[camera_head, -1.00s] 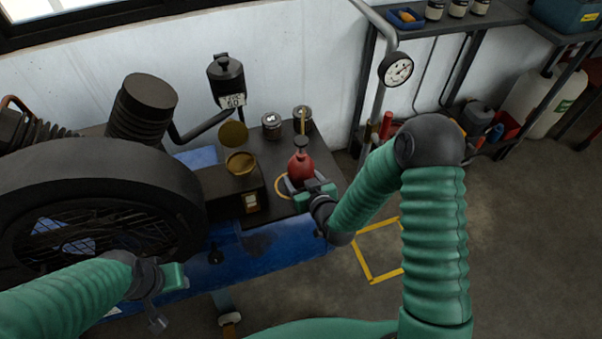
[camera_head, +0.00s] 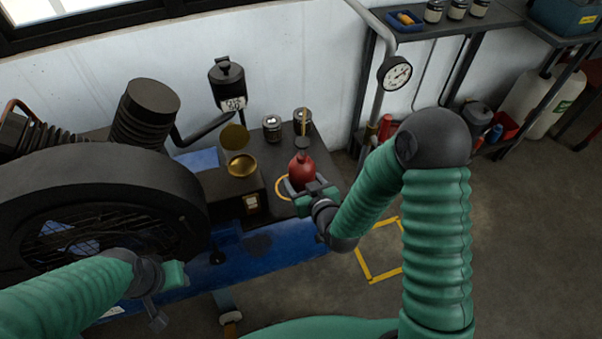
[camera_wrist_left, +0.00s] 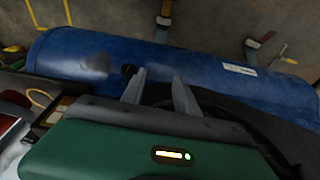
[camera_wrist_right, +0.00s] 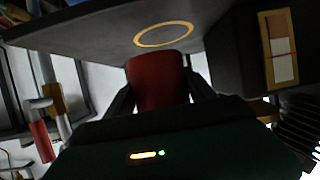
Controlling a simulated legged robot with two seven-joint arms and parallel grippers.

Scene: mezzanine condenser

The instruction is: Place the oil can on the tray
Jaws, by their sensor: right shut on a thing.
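The red oil can (camera_head: 301,170) with a dark top is upright over the dark bench top, at a yellow ring (camera_head: 282,188). My right gripper (camera_head: 304,188) is shut on it. In the right wrist view the can's red body (camera_wrist_right: 157,82) is between the fingers, and the whole ring (camera_wrist_right: 163,35) shows beyond it, so the can seems lifted off. A small blue tray (camera_head: 404,19) with an orange thing in it is on the back shelf. My left gripper (camera_head: 157,316) is open and empty over the blue tank (camera_wrist_left: 100,65).
A big dark flywheel (camera_head: 90,215) fills the left. A brass cup (camera_head: 242,166) with a raised lid is left of the can; jars (camera_head: 272,127) stand behind. A pipe with a gauge (camera_head: 395,73) rises between bench and shelf. Several jars (camera_head: 456,10) stand beside the blue tray.

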